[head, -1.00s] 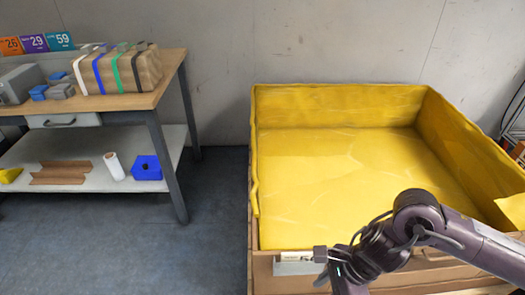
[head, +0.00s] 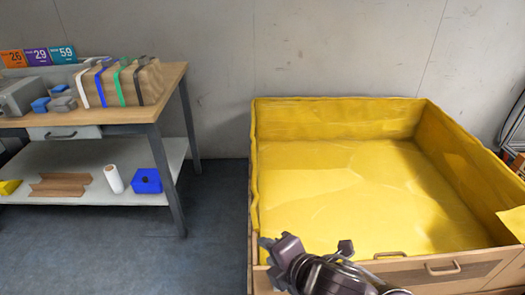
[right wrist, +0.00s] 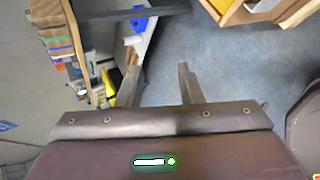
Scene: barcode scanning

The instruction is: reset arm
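My right gripper (head: 306,246) is at the bottom middle of the head view, in front of the front wall of the large yellow-lined box (head: 340,165). Its two fingers stand apart with nothing between them. In the right wrist view my right gripper (right wrist: 160,68) also shows two separated fingers, with dark blue floor and part of the workbench behind them. My left gripper is in neither view.
A workbench (head: 172,76) stands at the left with a strapped brown parcel (head: 140,88) on top. Its lower shelf (head: 85,155) holds a white roll (head: 114,179) and a blue box (head: 147,181). Floor (head: 215,220) between bench and box is clear.

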